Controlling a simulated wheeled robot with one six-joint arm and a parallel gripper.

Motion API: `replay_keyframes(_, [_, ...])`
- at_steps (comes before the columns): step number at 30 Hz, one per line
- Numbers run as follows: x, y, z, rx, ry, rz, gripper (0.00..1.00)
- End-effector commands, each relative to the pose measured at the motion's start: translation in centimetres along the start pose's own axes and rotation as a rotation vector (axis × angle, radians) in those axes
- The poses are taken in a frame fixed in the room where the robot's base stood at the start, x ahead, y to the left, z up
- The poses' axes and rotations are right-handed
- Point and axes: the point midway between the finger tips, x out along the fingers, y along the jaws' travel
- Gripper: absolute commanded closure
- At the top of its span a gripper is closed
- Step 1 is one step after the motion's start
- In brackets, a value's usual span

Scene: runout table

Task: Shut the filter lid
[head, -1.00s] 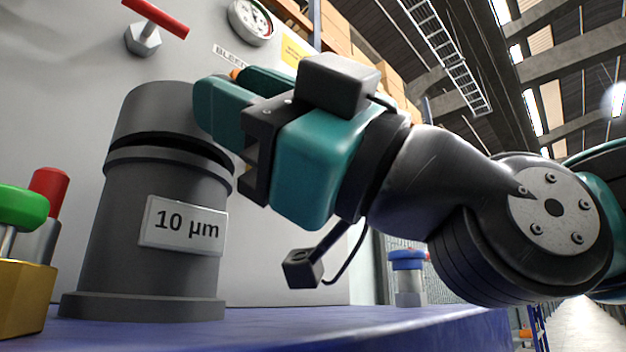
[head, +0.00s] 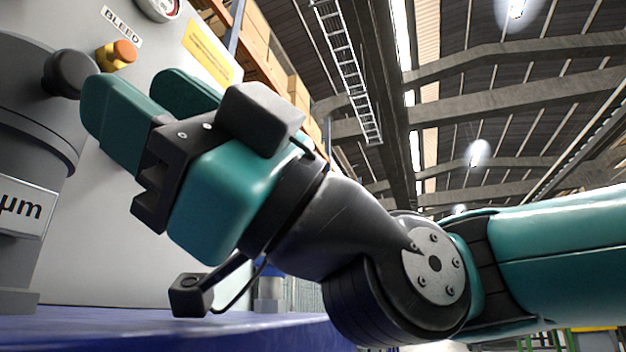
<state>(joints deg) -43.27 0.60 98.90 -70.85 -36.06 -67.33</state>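The grey filter housing (head: 25,262) stands at the left edge of the head view, cut off by the frame, with part of its "µm" label (head: 24,207) showing. Its dark grey lid (head: 22,75) sits on top, and no wide dark gap shows along the visible seam. A black knob (head: 70,73) sticks out at the lid's right side. My gripper (head: 122,97) is open, its two teal fingers apart, just right of the knob. I see nothing between the fingers, and cannot tell whether a finger touches the knob.
A yellow and orange bleed button (head: 117,54) is on the pale panel (head: 120,250) behind the fingers. A gauge (head: 158,8) is above.

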Motion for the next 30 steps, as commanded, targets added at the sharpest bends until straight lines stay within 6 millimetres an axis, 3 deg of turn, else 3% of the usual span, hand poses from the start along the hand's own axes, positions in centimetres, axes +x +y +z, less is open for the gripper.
replay_keyframes(6, [-4.9,2.8,-1.6,-0.007,-0.005,0.004,0.58])
replay_keyframes(12, [-7.5,3.2,-2.1,-0.009,0.0,0.0,0.58])
replay_keyframes(21, [-9.0,4.6,-3.0,-0.004,-0.001,0.0,0.58])
replay_keyframes(30, [-9.0,4.9,-3.3,0.0,0.0,-0.002,0.58])
